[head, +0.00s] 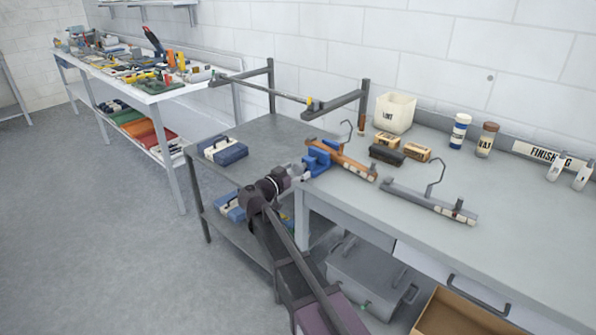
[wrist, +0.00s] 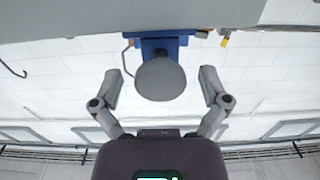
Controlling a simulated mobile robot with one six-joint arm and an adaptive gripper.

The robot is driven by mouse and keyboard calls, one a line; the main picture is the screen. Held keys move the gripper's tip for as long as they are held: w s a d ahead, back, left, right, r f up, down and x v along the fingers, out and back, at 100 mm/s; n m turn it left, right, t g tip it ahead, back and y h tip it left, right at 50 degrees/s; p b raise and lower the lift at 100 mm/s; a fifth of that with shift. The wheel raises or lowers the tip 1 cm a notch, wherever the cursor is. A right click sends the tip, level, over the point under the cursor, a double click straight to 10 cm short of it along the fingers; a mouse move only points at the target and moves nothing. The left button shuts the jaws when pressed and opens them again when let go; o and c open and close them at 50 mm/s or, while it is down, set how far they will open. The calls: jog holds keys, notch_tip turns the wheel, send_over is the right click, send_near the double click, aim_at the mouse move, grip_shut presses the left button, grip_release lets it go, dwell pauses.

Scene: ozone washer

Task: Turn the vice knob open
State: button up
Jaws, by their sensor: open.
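A blue vice (head: 318,158) sits at the left edge of the grey workbench, beside a wooden-brown bar. In the wrist view its blue body (wrist: 178,42) is at the top, with the round grey vice knob (wrist: 160,79) facing me in the centre. My gripper (head: 296,170) is close to the vice in the head view. In the wrist view my gripper (wrist: 161,73) is open, one finger on each side of the knob, with a visible gap on both sides. I cannot tell how far the fingertips are from it in depth. The knob is hard to make out in the head view.
The brown bar (head: 342,160) and a grey bar (head: 428,201) with hooks lie on the workbench (head: 500,225). Small boxes (head: 388,153), a white bin (head: 395,112) and bottles (head: 487,139) stand behind. A lower grey table (head: 265,132) with a blue case (head: 222,150) adjoins on the left.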

jog(key=c, duration=1.1)
jog(key=shift+c, duration=0.2)
jog(key=shift+n, duration=0.4)
jog(key=n, duration=0.7)
jog(key=shift+n, duration=0.3)
jog(key=n, duration=0.3)
jog(key=shift+r+n, duration=0.1)
jog(key=shift+n, duration=2.4)
